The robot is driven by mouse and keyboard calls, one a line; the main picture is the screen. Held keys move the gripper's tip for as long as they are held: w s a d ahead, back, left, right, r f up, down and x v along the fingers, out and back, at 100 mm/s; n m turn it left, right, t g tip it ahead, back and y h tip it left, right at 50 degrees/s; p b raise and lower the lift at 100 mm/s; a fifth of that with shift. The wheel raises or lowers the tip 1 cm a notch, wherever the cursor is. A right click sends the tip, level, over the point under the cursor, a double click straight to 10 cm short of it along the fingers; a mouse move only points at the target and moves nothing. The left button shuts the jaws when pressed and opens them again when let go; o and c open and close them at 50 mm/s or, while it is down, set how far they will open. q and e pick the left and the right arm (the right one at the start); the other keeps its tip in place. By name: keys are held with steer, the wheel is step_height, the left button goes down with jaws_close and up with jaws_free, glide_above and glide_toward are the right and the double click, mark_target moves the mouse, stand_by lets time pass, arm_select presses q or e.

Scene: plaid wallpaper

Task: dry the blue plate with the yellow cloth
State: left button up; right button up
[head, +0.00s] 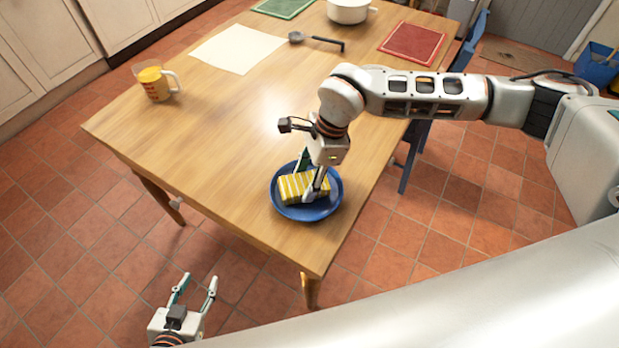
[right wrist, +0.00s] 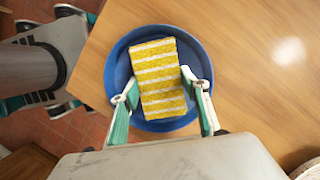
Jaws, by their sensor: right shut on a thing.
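The blue plate (head: 331,205) lies on the wooden table close to its near right edge. It also shows in the right wrist view (right wrist: 117,70). The folded cloth, yellow with white stripes (head: 292,188), lies over the plate's middle; it fills the centre of the right wrist view (right wrist: 157,75). My right gripper (head: 308,184) reaches down over the plate and is shut on the cloth, with one finger on either side of it. My left gripper (head: 195,282) is open and empty, low in the head view, off the table's near edge.
On the wooden table (head: 220,130) stand a measuring cup (head: 154,84) with orange contents and a white pot (head: 347,11). A white sheet (head: 238,48), a dark ladle (head: 317,40), a red mat (head: 412,43) and a green mat (head: 284,8) lie there. A blue chair (head: 408,155) is at the right. The table's middle is clear.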

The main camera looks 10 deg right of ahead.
steer(key=shift+a, duration=0.1)
steer(key=shift+r+p, duration=2.2)
steer(key=shift+r, duration=1.6)
